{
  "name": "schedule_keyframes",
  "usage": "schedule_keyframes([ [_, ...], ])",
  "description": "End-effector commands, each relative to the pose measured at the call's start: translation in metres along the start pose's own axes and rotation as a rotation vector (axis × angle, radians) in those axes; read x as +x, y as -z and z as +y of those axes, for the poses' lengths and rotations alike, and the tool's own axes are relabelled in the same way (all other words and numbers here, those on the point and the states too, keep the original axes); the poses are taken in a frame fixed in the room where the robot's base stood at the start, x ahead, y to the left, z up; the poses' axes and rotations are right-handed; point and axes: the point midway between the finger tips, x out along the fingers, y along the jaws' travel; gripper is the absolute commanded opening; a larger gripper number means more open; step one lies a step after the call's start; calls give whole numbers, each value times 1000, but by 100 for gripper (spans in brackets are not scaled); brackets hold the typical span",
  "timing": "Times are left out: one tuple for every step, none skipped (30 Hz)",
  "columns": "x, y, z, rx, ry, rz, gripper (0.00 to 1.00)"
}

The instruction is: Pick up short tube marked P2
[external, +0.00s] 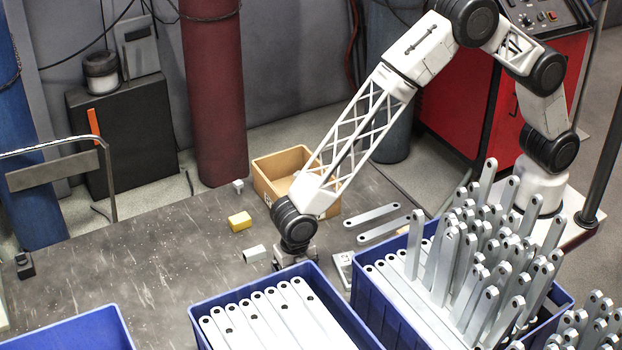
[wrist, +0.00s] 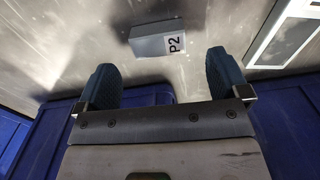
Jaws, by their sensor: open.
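The short tube marked P2 (wrist: 152,38) is a grey metal piece with a white P2 label on its right end. It lies on the table in the wrist view, ahead of my gripper (wrist: 160,76) and roughly centred between the two fingers. The fingers are wide apart with nothing between them. In the external view, a short pale metal tube (external: 255,254), seemingly the same one, lies just left of my gripper (external: 286,263), which is low over the table. Its label cannot be read there, and my fingertips are partly hidden behind the blue bin.
A blue bin of flat brackets (external: 195,314) stands close in front of my gripper, with another crowded blue bin (external: 373,312) to the right. A yellow block (external: 239,221), a cardboard box (external: 262,183) and loose brackets (external: 372,215) lie farther back. The table's left side is mostly clear.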

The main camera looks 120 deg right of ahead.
Motion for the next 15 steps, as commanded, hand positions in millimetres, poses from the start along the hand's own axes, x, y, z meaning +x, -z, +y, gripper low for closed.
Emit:
schedule_keyframes([
  [0, 0, 0, 0, 0, 0, 94],
  [0, 0, 0, 0, 0, 0, 94],
  [0, 0, 0, 0, 0, 0, 94],
  [0, 0, 0, 0, 0, 0, 94],
  [0, 0, 0, 0, 0, 0, 94],
  [0, 0, 0, 0, 0, 0, 94],
  [1, 0, 0, 0, 0, 0, 94],
  [2, 0, 0, 0, 1, 0, 94],
  [4, 0, 0, 0, 1, 0, 94],
  [6, 0, 0, 0, 1, 0, 94],
  [8, 0, 0, 0, 1, 0, 94],
  [11, 0, 0, 0, 1, 0, 94],
  [14, 1, 0, 0, 2, 0, 94],
  [17, 1, 0, 0, 1, 0, 94],
  [21, 1, 1, 0, 1, 0, 94],
])
